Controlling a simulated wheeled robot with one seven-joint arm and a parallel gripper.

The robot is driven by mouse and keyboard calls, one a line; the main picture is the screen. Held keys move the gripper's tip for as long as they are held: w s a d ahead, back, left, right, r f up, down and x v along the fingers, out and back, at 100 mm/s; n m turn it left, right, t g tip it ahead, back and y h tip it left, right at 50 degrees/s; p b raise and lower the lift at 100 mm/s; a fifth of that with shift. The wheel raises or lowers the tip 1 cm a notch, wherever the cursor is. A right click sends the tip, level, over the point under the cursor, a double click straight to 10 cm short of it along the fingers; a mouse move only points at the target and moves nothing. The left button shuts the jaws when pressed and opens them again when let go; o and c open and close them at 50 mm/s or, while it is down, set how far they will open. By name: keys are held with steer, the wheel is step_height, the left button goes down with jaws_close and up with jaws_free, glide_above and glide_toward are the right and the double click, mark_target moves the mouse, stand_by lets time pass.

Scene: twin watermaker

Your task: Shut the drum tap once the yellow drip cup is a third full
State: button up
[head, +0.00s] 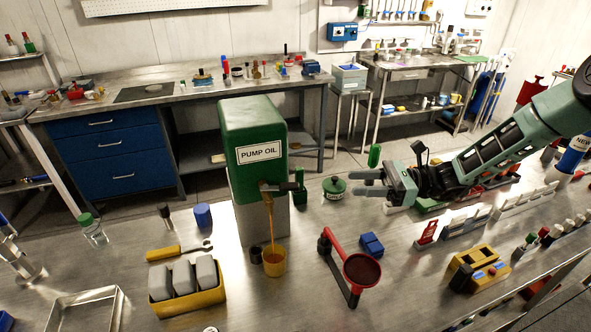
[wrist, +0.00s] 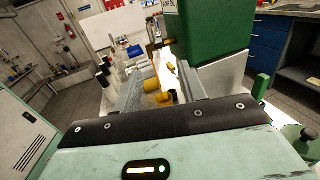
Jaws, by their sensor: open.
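The green drum (head: 245,175) labelled PUMP OIL stands on a grey block. Its tap (head: 268,188) has a dark lever pointing right. An amber stream (head: 271,230) runs from the tap into the yellow drip cup (head: 275,265) below. Oil shows inside the cup, but I cannot tell its level. My gripper (head: 361,183) is open and empty, in the air to the right of the tap and apart from it. In the wrist view, the drum (wrist: 215,35) is beyond my open fingers, with the tap (wrist: 160,45) above them.
A red funnel (head: 361,270) on a stand and a blue block (head: 371,244) are right of the cup. A small green-lidded pot (head: 334,187) sits behind. A yellow tray (head: 190,300) with grey blocks is at front left. A dark cylinder (head: 256,254) stands beside the cup.

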mark_target(286, 185)
steer(key=a+p, duration=0.6)
steer(key=a, duration=0.9)
steer(key=shift+a+r, duration=0.15)
steer(key=shift+a, duration=0.15)
steer(key=shift+a+p, duration=0.4)
steer(key=shift+a, duration=0.4)
steer(key=shift+c, duration=0.3)
steer(key=shift+f, duration=0.2)
jaws_close()
